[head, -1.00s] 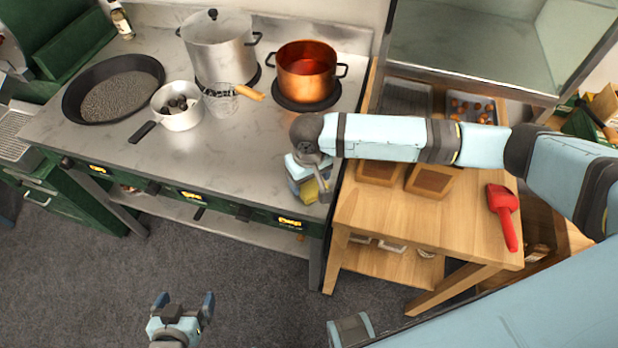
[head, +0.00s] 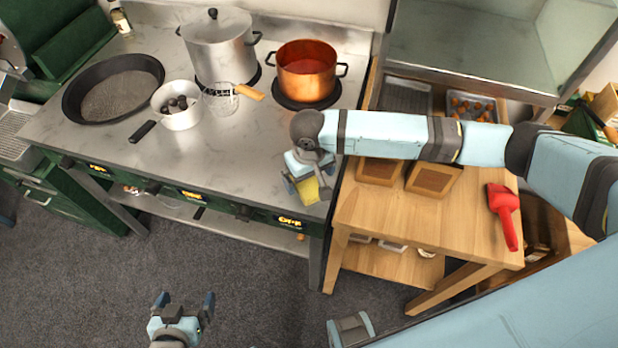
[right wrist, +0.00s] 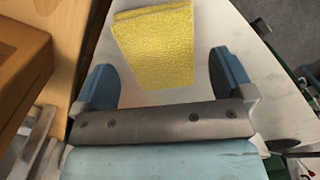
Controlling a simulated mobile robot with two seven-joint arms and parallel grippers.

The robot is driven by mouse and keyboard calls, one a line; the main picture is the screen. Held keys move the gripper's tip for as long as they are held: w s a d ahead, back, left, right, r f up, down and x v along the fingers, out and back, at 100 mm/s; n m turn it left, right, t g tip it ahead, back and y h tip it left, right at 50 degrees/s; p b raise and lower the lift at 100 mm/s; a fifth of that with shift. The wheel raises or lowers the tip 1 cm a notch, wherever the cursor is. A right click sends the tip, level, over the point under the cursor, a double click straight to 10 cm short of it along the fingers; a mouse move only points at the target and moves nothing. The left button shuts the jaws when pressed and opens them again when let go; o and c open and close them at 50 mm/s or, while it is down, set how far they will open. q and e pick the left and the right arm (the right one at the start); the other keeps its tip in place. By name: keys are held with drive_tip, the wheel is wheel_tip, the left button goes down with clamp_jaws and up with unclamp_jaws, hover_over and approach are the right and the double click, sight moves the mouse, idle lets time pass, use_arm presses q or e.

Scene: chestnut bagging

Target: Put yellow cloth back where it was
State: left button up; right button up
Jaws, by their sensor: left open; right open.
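The yellow cloth (head: 308,191) lies folded flat on the grey counter near its front right corner. In the right wrist view the yellow cloth (right wrist: 155,42) lies just beyond and between my fingertips, with counter showing around it. My right gripper (head: 307,188) is open above the cloth and partly hides it in the head view. In the right wrist view the right gripper (right wrist: 165,72) has its blue fingers wide apart, with nothing held between them. My left gripper (head: 185,300) is open and empty over the floor, in front of the stove.
A wooden table (head: 375,215) stands right of the counter (head: 240,170), holding wooden boxes (head: 432,180) and a red-handled tool (head: 504,215). A copper pot (head: 307,72), steel pot (head: 217,45), small pan (head: 180,118) and dark round pan (head: 112,90) stand behind. The counter's front middle is clear.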

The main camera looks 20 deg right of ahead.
sight(309, 182)
wheel_tip(309, 182, up, 11)
drive_tip(key=shift+f, duration=0.15)
idle(0.6)
